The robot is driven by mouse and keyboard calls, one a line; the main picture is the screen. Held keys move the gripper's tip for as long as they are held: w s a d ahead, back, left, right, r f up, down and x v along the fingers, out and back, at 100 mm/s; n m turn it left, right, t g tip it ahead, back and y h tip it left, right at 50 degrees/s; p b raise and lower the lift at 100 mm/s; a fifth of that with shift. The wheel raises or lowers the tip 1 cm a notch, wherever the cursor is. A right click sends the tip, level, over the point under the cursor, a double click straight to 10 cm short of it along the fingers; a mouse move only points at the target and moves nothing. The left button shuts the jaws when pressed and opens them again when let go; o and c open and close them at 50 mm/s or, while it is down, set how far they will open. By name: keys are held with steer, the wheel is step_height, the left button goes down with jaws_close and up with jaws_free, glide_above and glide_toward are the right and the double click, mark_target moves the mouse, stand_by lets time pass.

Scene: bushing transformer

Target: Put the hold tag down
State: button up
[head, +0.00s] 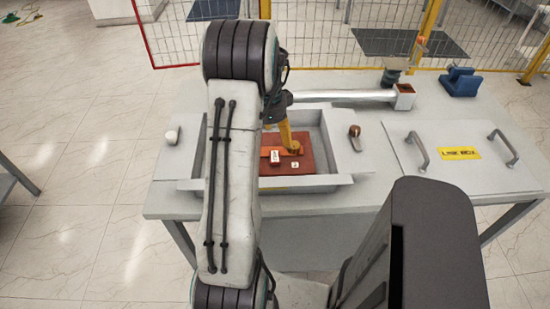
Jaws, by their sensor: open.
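My gripper (291,148), orange-yellow, points down into the open grey tray-like box (325,182) on the table, and my arm partly hides it. The box has a red-brown floor (312,166). Just left of my fingertips is a small red-orange piece with a white label (275,157), which looks like the hold tag. It appears to lie on the red-brown floor. A small white square (295,164) lies to its right. My gripper is open; whether a finger touches the tag is too small to tell.
A grey table (165,200) carries the box. To the right is a lid-like panel (460,175) with two handles and a yellow label. A white cylinder (345,96) lies behind the box. A blue block (461,82) sits at the back right. A wire fence (330,45) stands behind.

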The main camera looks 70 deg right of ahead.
mark_target(273, 157)
steer(key=shift+s+d+f+m, duration=0.2)
steer(key=shift+s+f+m, duration=0.1)
steer(key=shift+s+f, duration=0.3)
steer(key=shift+w+f+p, duration=0.1)
steer(key=shift+f+p, duration=0.6)
steer(key=shift+f, duration=2.65)
steer(key=shift+o, duration=0.2)
steer(key=c, duration=1.2)
steer(key=shift+r, duration=0.15)
steer(key=shift+c, duration=0.2)
